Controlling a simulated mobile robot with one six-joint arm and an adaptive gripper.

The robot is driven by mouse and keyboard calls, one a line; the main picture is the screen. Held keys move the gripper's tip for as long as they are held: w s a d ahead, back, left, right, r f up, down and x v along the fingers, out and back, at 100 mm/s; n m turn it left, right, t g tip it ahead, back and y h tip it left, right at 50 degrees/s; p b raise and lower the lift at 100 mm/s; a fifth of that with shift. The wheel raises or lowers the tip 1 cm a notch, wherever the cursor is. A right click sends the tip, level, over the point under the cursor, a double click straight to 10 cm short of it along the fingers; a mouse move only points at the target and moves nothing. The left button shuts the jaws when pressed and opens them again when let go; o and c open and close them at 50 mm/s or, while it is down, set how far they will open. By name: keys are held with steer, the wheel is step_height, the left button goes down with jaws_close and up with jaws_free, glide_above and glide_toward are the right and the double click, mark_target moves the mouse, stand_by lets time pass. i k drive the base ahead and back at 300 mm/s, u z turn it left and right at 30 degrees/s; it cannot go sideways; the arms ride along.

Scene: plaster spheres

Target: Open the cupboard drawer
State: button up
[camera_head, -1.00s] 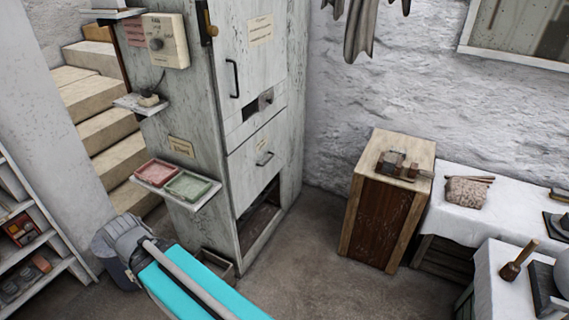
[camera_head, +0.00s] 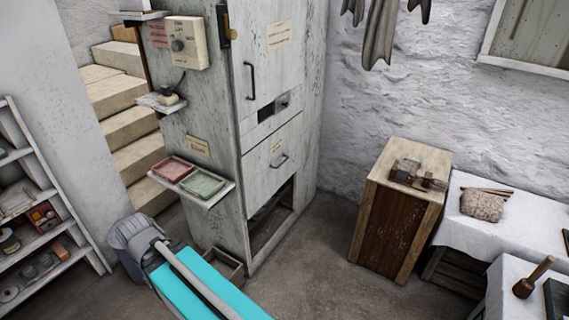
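The tall grey-white cupboard (camera_head: 229,110) stands against the back wall, left of centre. Its lower drawer front (camera_head: 257,172) looks flush with the cupboard face, so the drawer appears shut. Below the drawer is an open dark recess (camera_head: 270,217). My gripper is not visible; only my teal body and grey arm links show at the lower left, in front of the cupboard.
A side shelf (camera_head: 212,201) with a red tray (camera_head: 174,168) and a green tray (camera_head: 203,183) juts from the cupboard's left side. A wooden crate-like stand (camera_head: 396,220) and a white-clothed table (camera_head: 456,220) are on the right. Floor (camera_head: 318,255) between cupboard and stand is clear.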

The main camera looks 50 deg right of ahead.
mark_target(266, 166)
steer(key=z, duration=1.55)
steer(key=i, duration=1)
